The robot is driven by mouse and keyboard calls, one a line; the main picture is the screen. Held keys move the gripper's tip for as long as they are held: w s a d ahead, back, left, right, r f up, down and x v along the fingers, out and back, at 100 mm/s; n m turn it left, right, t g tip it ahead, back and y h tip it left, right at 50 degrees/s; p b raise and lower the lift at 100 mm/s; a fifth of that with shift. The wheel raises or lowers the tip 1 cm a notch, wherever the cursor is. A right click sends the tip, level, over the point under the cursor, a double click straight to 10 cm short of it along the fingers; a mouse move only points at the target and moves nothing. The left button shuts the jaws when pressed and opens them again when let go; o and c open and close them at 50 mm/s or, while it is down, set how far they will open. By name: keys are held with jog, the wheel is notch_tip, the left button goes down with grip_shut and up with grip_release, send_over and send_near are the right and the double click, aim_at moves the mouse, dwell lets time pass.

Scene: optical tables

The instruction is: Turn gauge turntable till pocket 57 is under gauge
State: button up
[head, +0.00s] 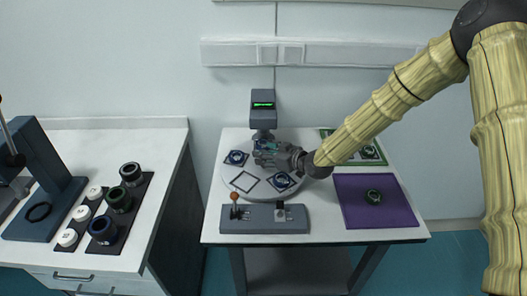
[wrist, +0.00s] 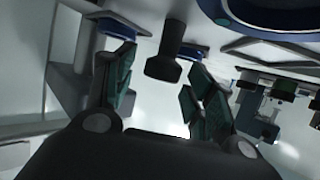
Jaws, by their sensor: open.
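The gauge (head: 263,108) is a dark post-mounted head with a lit green display, at the back of the right table. Below it lies the pale round turntable (head: 262,199), with dark square pocket frames. The left pocket (head: 236,157) and the front right pocket (head: 282,181) hold blue-rimmed round parts; the front left pocket (head: 245,182) looks empty. No pocket number is readable. My gripper (head: 264,157) is over the turntable, just below the gauge, hiding its middle. In the wrist view, my open gripper (wrist: 162,65) has a dark peg-like knob (wrist: 164,66) between its fingers; contact cannot be told.
A grey control box (head: 265,226) with an orange-topped lever stands at the front edge. A purple mat (head: 350,210) with a dark round part lies right; a green mat (head: 326,133) is partly behind my arm. A bench (head: 150,139) with lens-like parts stands left.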

jog(key=shift+x, duration=0.85)
grip_shut()
